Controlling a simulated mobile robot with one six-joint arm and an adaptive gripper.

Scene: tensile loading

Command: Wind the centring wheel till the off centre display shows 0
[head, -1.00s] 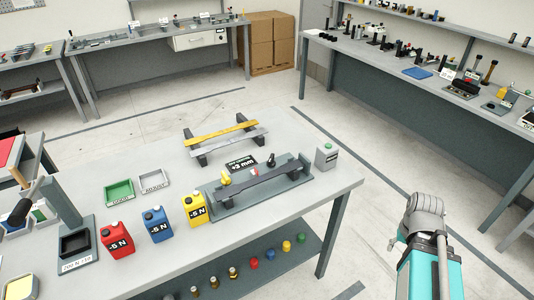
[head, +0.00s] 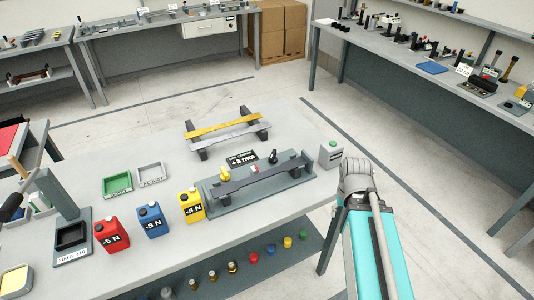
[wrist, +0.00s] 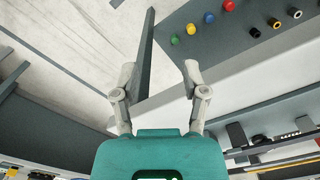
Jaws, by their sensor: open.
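The grey fixture (head: 215,205) holds a long dark bar (head: 256,177) on the bench. The off centre display (head: 242,159) is a black plate behind the bar; its small text seems to read +3 mm. A black upright knob (head: 273,157) and a yellow part (head: 224,174) stand on the fixture; I cannot tell surely which is the centring wheel. In the wrist view my gripper (wrist: 158,78) is open and empty, over the bench edge and lower shelf. My arm is right of the bench in the head view, where the gripper is hidden.
A grey box with a green top (head: 331,154) stands at the bench's right end. Yellow (head: 192,206), blue (head: 152,221) and red (head: 111,235) weights stand left of the fixture. Behind it, a rack (head: 204,154) carries two bars. Coloured knobs (wrist: 229,5) line the lower shelf.

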